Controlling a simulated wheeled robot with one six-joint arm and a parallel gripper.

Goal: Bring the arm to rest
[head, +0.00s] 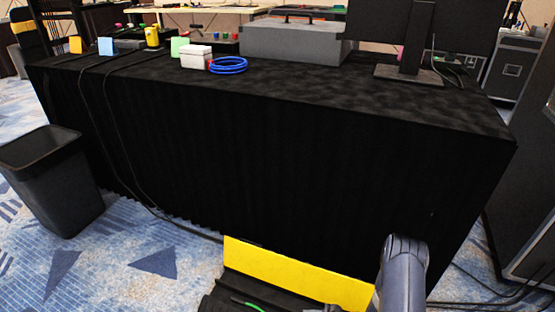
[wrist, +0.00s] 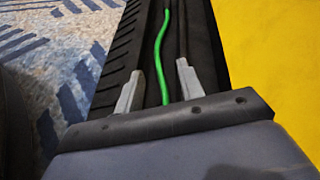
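My gripper (wrist: 160,82) shows in the wrist view with its two grey fingers apart. A green cable (wrist: 164,50) runs in a black ribbed channel (wrist: 125,60) beyond and between the fingers. I see no finger touching the cable, and its near end is hidden by my gripper body. In the head view, my grey arm link (head: 404,270) is at the bottom right, in front of the draped table. The fingers are not seen there. A bit of the green cable (head: 247,304) shows at the bottom edge.
A yellow lid (head: 295,275) stands open along the channel, close to my arm. The black-draped table (head: 250,160) fills the middle, with a blue cable coil (head: 229,65), grey case (head: 295,42) and monitor stand (head: 408,75) on top. A black bin (head: 55,185) stands left on the carpet.

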